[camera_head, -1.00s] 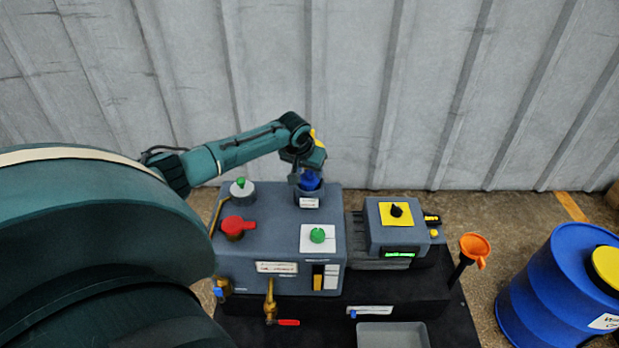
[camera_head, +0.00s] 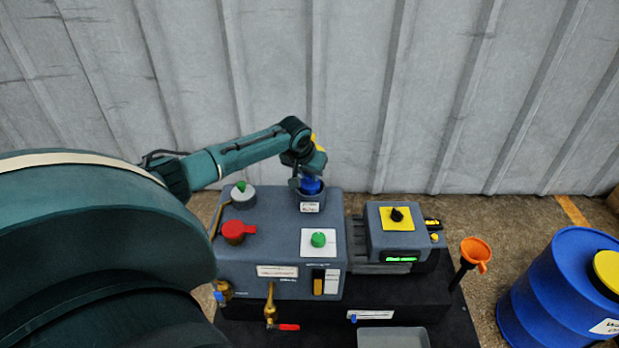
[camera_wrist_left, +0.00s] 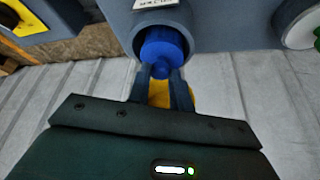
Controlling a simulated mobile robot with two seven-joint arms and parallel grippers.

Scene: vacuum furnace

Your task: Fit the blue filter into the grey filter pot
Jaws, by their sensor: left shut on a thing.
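The blue filter (camera_head: 311,185) is at the mouth of the grey filter pot (camera_head: 311,201), at the back right of the grey machine top. In the left wrist view the blue filter (camera_wrist_left: 161,50) sits partly inside the round opening of the pot (camera_wrist_left: 184,22). My left gripper (camera_head: 307,178) is above the pot. In the left wrist view its fingers (camera_wrist_left: 163,78) are shut on the filter's outer end. How deep the filter sits is hidden. My right gripper is in neither view.
The machine top also carries a red valve handle (camera_head: 237,231), a green knob on a white plate (camera_head: 318,240) and a grey cap with a green knob (camera_head: 242,194). A grey box with a yellow plate (camera_head: 396,217) stands right of it. An orange funnel (camera_head: 475,253) and blue barrel (camera_head: 560,290) are further right.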

